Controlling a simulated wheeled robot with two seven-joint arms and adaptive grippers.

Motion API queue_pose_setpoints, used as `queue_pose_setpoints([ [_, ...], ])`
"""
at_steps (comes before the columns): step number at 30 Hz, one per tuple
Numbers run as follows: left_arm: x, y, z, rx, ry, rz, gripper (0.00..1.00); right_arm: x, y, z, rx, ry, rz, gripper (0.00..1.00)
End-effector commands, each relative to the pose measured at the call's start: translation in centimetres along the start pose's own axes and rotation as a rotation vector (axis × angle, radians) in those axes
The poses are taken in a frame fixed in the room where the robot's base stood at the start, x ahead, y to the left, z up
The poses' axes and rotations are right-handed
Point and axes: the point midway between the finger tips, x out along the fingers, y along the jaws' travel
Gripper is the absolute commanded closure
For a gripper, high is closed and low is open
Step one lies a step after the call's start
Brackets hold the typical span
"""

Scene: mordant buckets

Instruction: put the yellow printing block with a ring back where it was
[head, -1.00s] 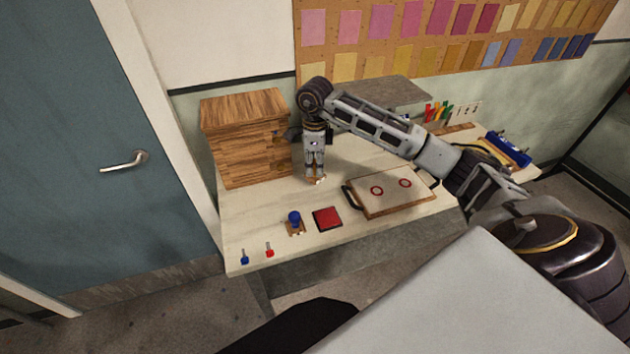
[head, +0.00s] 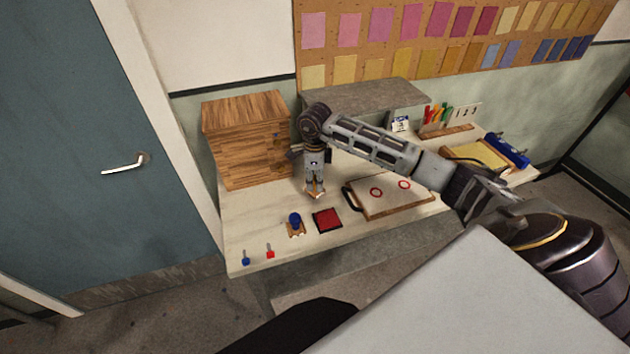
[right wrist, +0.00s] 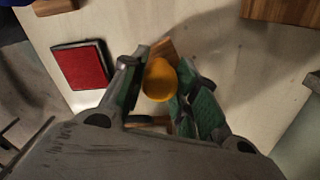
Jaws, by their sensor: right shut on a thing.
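The yellow printing block (right wrist: 160,80) is between the fingers of my right gripper (right wrist: 165,95), which is shut on it. In the right wrist view its round yellow knob and part of its wooden base show. In the head view my right gripper (head: 315,190) points down over the table, between the wooden cabinet and the red ink pad. The fingers hide most of the block there, and only a bit of its base shows at the fingertips. I cannot see the ring mark or tell whether the base touches the table. My left gripper is not in view.
The red ink pad (head: 327,219) and a blue-knobbed block (head: 295,224) stand in front. A framed board (head: 390,197) with two red rings lies to the right. The wooden cabinet (head: 245,140) stands back left. The table (head: 245,215) is clear at the left.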

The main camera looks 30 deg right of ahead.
Motion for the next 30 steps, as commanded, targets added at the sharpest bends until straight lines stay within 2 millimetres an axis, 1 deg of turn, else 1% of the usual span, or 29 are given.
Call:
queue_pose_setpoints([
  [4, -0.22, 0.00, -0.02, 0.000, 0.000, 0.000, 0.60, 0.74, -0.04, -0.01, 0.001, -0.001, -0.001, 0.86],
  [17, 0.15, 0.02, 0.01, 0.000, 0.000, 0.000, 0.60, 1.14, -0.04, 0.00, 0.001, 0.000, -0.001, 0.86],
  [18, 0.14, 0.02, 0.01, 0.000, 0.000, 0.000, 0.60, 1.15, -0.03, -0.01, 0.001, 0.000, -0.001, 0.68],
  [22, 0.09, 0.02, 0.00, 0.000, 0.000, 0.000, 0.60, 1.10, -0.02, -0.01, 0.001, 0.000, -0.001, 0.51],
  [23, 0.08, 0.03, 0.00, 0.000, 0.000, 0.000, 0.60, 1.10, -0.02, -0.01, 0.001, 0.000, -0.001, 0.49],
  [30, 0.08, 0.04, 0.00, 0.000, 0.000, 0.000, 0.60, 1.09, -0.02, -0.01, 0.001, 0.000, -0.001, 0.49],
])
